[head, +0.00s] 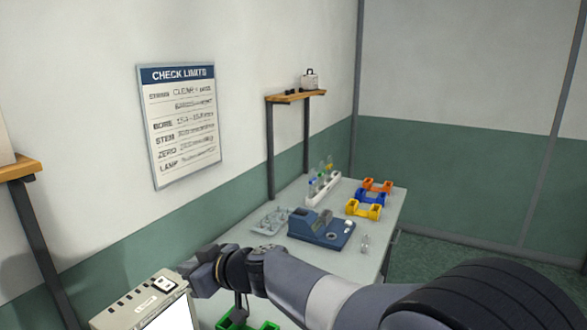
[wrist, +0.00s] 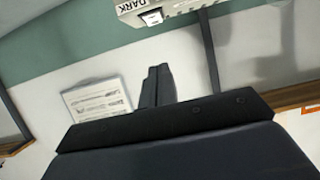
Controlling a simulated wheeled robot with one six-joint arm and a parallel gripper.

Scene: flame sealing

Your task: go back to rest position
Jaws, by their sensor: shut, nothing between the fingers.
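My gripper (wrist: 157,84) shows in the wrist view with its two dark fingers together and nothing between them. It points toward the wall, with no object touching the fingertips. In the head view my arm reaches from the lower right across the near part of the grey table (head: 378,225).
A pale box with a bright panel (head: 143,304) stands close to my wrist; its labelled part (wrist: 150,12) tops the wrist view. A green holder (head: 233,320) is partly hidden below my arm. A blue device (head: 322,228), tube rack (head: 322,190) and yellow holder (head: 363,209) stand farther back.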

